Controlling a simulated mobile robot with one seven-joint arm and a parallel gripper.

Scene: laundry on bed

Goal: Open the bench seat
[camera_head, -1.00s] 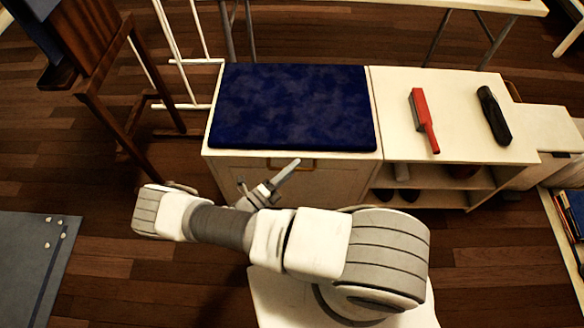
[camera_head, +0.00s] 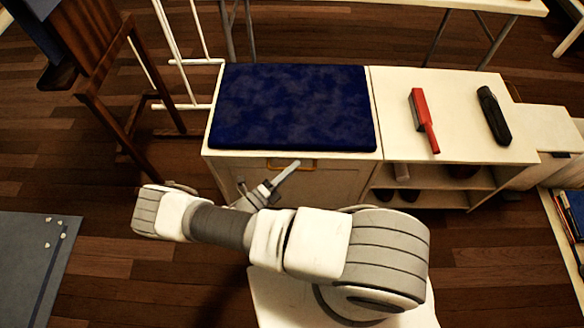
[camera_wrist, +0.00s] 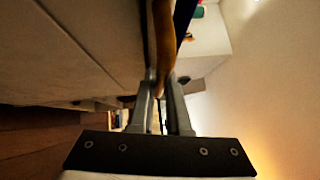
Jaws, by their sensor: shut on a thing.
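The bench seat is a white cabinet with a dark blue cushion (camera_head: 292,107) on its lid, and it looks closed in the head view. A brass-coloured handle (camera_head: 308,164) sits on the front just below the lid. My gripper (camera_head: 292,167) is at this handle. In the wrist view the handle (camera_wrist: 163,42) runs between the fingers of my gripper (camera_wrist: 161,82), which is shut on it. The pale front panel (camera_wrist: 85,45) of the bench fills the left of that view. The exact finger contact is partly hidden.
Right of the bench, a white shelf unit (camera_head: 455,148) carries a red brush (camera_head: 424,120) and a black object (camera_head: 494,115), with shoes below. A wooden chair (camera_head: 105,110) and a white rack (camera_head: 178,62) stand left.

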